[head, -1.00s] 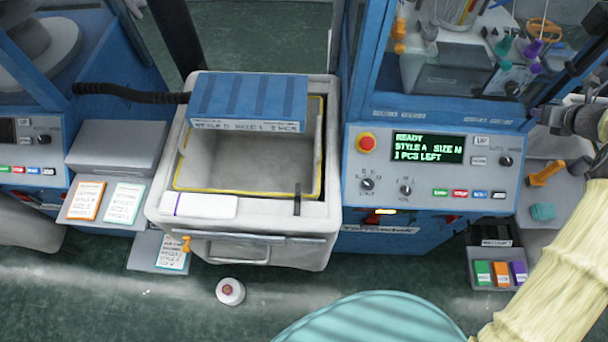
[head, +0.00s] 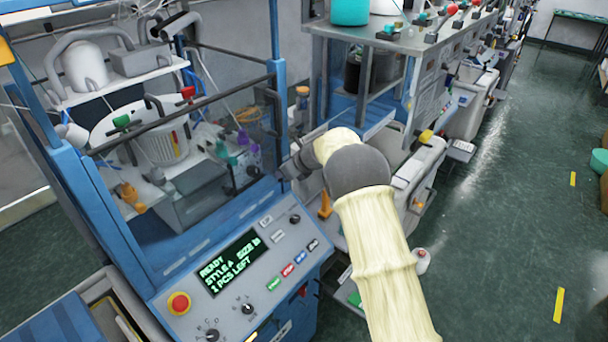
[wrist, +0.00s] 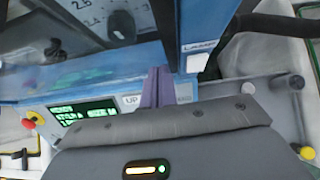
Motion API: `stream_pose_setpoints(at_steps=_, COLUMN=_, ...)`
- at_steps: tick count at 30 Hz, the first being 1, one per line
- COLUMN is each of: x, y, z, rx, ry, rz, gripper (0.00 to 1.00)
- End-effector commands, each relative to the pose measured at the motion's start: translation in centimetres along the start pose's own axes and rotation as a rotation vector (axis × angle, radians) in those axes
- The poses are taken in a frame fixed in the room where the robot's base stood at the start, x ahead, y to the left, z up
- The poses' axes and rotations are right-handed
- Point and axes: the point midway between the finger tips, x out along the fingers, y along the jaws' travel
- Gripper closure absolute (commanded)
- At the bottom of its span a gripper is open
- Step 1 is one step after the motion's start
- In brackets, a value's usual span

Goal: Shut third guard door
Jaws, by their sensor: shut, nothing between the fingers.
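The knitting machine with the lit green display (head: 232,262) stands at the left in the head view. Its guard door (head: 215,110) appears as a clear panel with a dark bar across it, in a blue frame. I cannot tell how far the door is open. My gripper (head: 284,172) is at the right end of the machine, beside the blue upright (head: 277,100) and just above the control panel. In the wrist view my gripper's fingers (wrist: 155,88) are together and empty, in front of a blue edge (wrist: 207,22). Contact is unclear.
A red stop button (head: 179,303) sits on the control panel. A grey bench (head: 345,32) and more machines run along the right of the machine. A grey bin (head: 100,290) is at lower left. Green floor (head: 510,230) is open at right.

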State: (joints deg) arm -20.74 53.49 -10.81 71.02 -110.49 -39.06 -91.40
Motion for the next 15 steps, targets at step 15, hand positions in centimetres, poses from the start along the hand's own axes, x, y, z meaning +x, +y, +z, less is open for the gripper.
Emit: stream_pose_setpoints(at_steps=15, x=-8.1, y=-0.8, z=-2.7, rx=0.005, ry=0.012, rz=-0.008, gripper=1.0)
